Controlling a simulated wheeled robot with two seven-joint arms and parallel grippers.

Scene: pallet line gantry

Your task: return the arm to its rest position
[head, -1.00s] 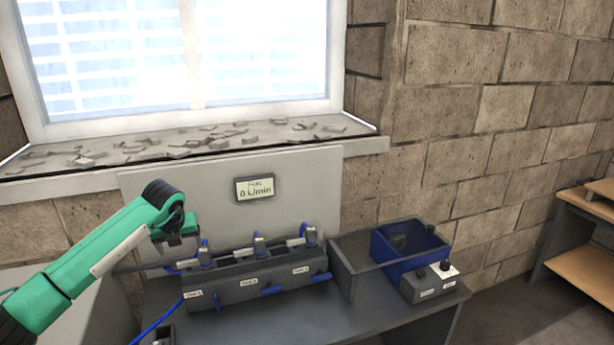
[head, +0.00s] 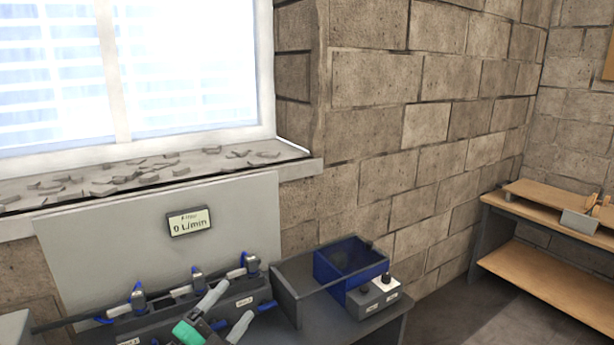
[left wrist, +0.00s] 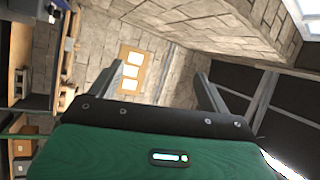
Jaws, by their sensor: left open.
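My left gripper (head: 238,302) shows at the bottom of the head view, with a green wrist and two grey fingers set apart. It hangs in front of the dark valve block, hiding part of it. In the left wrist view its green body and two spread dark fingers (left wrist: 158,78) show, with nothing between them. Most of the left arm is out of the head view. My right gripper is in neither view.
The valve block (head: 130,341) has blue-handled fittings on top. A grey panel with a meter (head: 189,222) reading 0 L/min stands behind it. A blue bin (head: 352,262) and a button box (head: 373,297) sit to the right. A wooden-topped bench (head: 545,200) stands far right.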

